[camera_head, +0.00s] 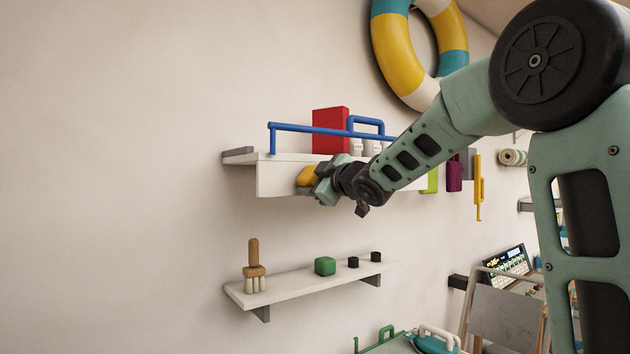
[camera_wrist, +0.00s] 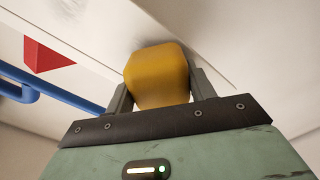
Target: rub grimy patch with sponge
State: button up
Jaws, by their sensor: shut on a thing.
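My gripper (camera_head: 318,187) is shut on a yellow sponge (camera_head: 306,175), at the front of the upper white shelf (camera_head: 272,182). In the wrist view the sponge (camera_wrist: 157,75) sits between the two grey fingers, its far end at or very close to the pale shelf surface (camera_wrist: 105,40); I cannot tell whether it touches. Faint grey streaks that look like grime (camera_wrist: 68,10) show on that surface at the upper left. The sponge and gripper hide part of the shelf front, so the patch's full extent cannot be told.
A blue rail (camera_head: 310,130) and a red box (camera_head: 331,130) are on the upper shelf. A lower shelf (camera_head: 290,288) holds a wooden brush (camera_head: 255,268), a green block (camera_head: 325,266) and small black pieces. The wall at left is clear.

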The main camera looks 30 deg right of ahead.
jog(key=shift+w, duration=0.3)
jog(key=shift+d+r+p, duration=0.15)
jog(key=shift+d+p, duration=0.8)
jog(key=shift+d, duration=0.55)
jog(key=shift+d+p, duration=2.05)
jog(key=shift+d, duration=3.75)
jog(key=shift+a+b, duration=2.9)
jog(key=shift+a, duration=2.8)
jog(key=shift+a+f+b, duration=0.25)
jog(key=shift+a+b, duration=0.55)
jog(key=shift+a, duration=0.3)
jog(key=shift+a+r, duration=0.15)
jog(key=shift+a, duration=0.45)
